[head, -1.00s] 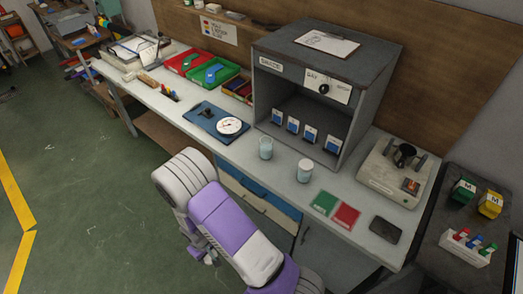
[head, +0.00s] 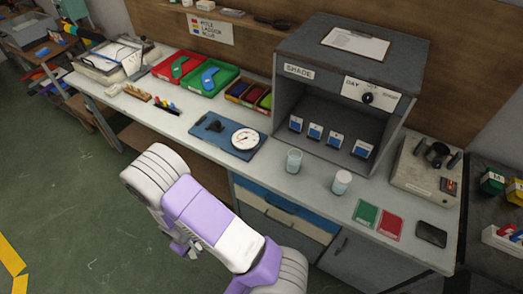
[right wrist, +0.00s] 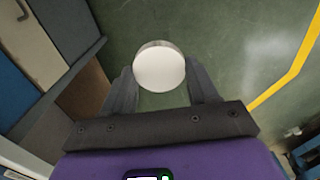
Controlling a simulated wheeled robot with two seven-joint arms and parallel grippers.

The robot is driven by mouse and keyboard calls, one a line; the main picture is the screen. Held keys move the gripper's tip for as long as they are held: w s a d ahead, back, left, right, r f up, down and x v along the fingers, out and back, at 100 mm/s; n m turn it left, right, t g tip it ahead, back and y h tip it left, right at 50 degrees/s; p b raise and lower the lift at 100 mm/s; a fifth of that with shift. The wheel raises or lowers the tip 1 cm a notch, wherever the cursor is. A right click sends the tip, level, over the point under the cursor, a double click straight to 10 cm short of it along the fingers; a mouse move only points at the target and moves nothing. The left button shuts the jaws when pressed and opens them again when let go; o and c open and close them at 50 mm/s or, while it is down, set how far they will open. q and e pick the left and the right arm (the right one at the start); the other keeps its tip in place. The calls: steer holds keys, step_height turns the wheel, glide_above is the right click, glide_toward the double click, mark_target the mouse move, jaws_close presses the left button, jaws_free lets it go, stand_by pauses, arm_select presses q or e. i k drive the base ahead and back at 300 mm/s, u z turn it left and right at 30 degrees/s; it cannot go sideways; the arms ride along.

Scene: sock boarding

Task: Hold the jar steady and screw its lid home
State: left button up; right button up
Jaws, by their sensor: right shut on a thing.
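Two small glass containers stand upright on the grey bench in the head view. One (head: 293,160) is pale blue and looks open at the top; the other (head: 341,182), to its right, has a white top. I cannot tell which one the task means. My right gripper (head: 184,248) hangs low over the floor in front of the bench, partly behind my own arm. In the right wrist view its fingers (right wrist: 163,85) are shut on a round white lid (right wrist: 160,68), seen flat side on. My left gripper is not in view.
A blue board with a dial (head: 245,139) lies left of the containers. A shade box (head: 283,98) stands behind them. Green (head: 366,213) and red (head: 389,227) cards, a dark phone-like slab (head: 431,234) and a grey device (head: 415,180) lie to the right. The bench front is clear around the containers.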

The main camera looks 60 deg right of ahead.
mark_target(294, 161)
steer(key=i, duration=2.2)
steer(key=z, duration=4.15)
steer(key=i, duration=0.5)
steer(key=z, duration=0.05)
